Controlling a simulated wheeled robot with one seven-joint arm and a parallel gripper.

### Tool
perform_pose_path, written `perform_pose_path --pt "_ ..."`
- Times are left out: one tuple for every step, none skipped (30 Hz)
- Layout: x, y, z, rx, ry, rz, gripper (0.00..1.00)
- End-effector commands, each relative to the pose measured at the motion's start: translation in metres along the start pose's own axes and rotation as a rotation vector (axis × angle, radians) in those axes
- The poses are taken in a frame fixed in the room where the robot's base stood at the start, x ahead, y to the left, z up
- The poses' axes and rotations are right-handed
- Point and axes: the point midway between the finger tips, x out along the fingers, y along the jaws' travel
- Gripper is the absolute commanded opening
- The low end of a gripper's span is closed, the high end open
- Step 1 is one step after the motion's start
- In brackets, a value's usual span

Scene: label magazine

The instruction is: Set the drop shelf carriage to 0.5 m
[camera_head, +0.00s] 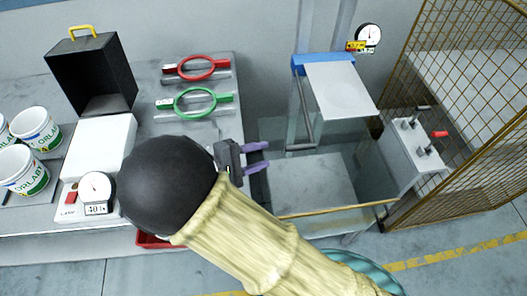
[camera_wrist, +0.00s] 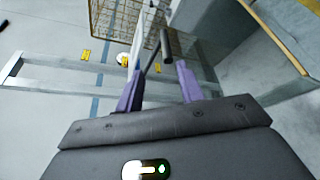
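The drop shelf appears to be the pale flat plate (camera_head: 342,90) with a blue back edge (camera_head: 322,60), set in a glassy-sided frame right of centre in the head view. A round dial (camera_head: 368,34) is on the wall behind it, with yellow and red tags; its reading is too small to tell. My gripper (camera_head: 262,158) has purple fingers, held apart with nothing between them, left of the frame. In the wrist view my gripper (camera_wrist: 158,82) is also open. A dark bar handle (camera_wrist: 167,46) shows just beyond the fingertips, apart from them as far as I can tell.
The bench on the left holds white tubs (camera_head: 36,128), a black box (camera_head: 92,72), a scale (camera_head: 95,188), and red (camera_head: 196,68) and green (camera_head: 195,102) ring handles. A lever box (camera_head: 412,150) and a mesh cage (camera_head: 465,110) stand on the right.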

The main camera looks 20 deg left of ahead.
Motion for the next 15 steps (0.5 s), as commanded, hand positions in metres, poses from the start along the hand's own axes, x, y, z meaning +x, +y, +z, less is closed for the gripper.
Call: perform_pose_path --pt "-0.003 0.001 0.000 -0.001 0.001 0.001 0.38" --pt "-0.005 0.001 0.000 -0.001 0.001 0.001 0.38" --pt "-0.007 0.001 0.000 -0.001 0.001 0.001 0.38" --pt "-0.009 0.001 0.000 -0.001 0.001 0.001 0.38" --pt "-0.011 0.001 0.000 -0.001 0.001 0.001 0.38" --pt "-0.013 0.001 0.000 -0.001 0.002 0.000 0.38" --pt "-0.014 0.001 0.000 0.000 0.001 0.000 0.38" --pt "-0.016 0.001 0.000 0.000 0.001 0.000 0.38" --pt "-0.018 0.001 0.000 -0.001 0.001 0.000 0.38" --pt "-0.020 0.001 0.001 -0.001 0.000 0.000 0.38" --pt "-0.022 0.001 0.001 -0.001 0.000 0.000 0.38" --pt "-0.024 0.001 0.000 -0.001 0.000 0.001 0.38" --pt "-0.025 0.001 0.000 -0.001 0.000 0.001 0.38" --pt "-0.027 0.001 0.000 -0.001 0.001 0.001 0.38" --pt "-0.029 0.001 0.000 0.000 0.001 0.001 0.38"
